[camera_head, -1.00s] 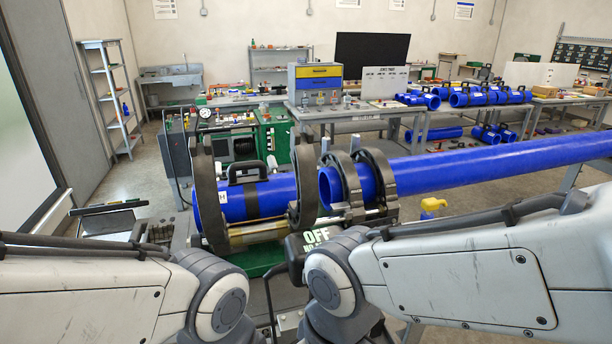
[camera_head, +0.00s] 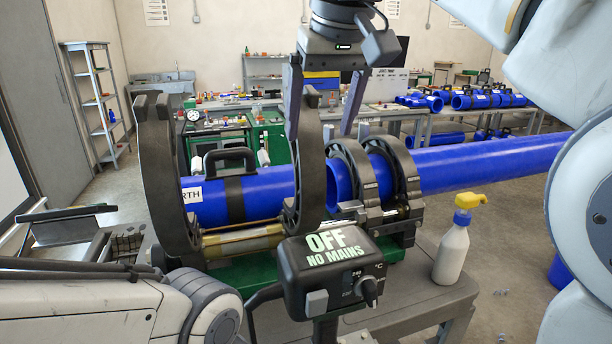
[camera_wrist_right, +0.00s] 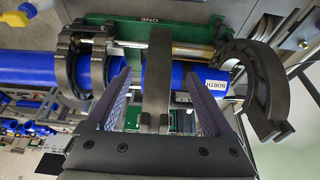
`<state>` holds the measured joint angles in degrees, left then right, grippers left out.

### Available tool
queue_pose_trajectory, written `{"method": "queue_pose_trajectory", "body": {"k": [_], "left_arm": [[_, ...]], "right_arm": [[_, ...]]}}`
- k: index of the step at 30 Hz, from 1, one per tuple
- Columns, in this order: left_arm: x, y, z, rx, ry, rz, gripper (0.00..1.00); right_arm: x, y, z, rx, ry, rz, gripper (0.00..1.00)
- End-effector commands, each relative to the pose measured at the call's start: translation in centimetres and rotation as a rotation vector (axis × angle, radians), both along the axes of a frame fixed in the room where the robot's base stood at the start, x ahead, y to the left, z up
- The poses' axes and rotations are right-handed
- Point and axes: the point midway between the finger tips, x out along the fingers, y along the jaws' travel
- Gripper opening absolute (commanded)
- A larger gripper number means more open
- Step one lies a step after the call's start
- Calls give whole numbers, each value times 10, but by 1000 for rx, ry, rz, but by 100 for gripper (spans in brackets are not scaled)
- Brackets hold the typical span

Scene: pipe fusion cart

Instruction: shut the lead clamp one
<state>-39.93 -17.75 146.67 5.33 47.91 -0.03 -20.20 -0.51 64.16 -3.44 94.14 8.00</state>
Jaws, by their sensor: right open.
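Several black ring clamps stand along the cart's blue pipes. The tall clamp (camera_head: 308,165) left of the pipe gap rises well above the pipe, its upper half seemingly swung up. It also shows in the right wrist view (camera_wrist_right: 157,75), passing between my fingers near a green plate marked "ONE" (camera_wrist_right: 148,20). The leftmost clamp (camera_head: 160,180) stands open; its curved half (camera_wrist_right: 258,85) sticks out from the pipe in the wrist view. I cannot tell which is the lead one. My right gripper (camera_head: 320,125) is open, pointing down, a finger on each side of the tall clamp; contact is unclear.
Two clamps (camera_head: 395,180) on the right close round the long pipe (camera_head: 490,160). The shorter pipe (camera_head: 262,190) has a black handle (camera_head: 230,160). In front are an "OFF NO MAINS" control box (camera_head: 335,265) and a spray bottle (camera_head: 452,250).

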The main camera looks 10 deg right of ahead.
Motion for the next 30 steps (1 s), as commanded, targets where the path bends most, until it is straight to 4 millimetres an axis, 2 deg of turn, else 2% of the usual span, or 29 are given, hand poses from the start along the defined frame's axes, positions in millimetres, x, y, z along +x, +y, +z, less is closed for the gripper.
{"method": "queue_pose_trajectory", "body": {"k": [9,15,21,28,29,30], "left_arm": [[0,0,-18,0,0,0,50],[0,0,-23,0,0,0,50],[0,0,-25,0,0,0,50],[0,0,-24,0,0,0,50],[0,0,-24,0,0,0,50],[0,0,-24,0,0,0,50]], "right_arm": [[20,2,-54,-1,4,-3,86],[32,5,-81,0,2,-2,86],[36,6,-91,0,0,-1,86],[37,6,-91,1,-1,-1,86],[37,6,-91,1,-1,-1,82],[37,6,-91,1,-1,-1,67]]}}
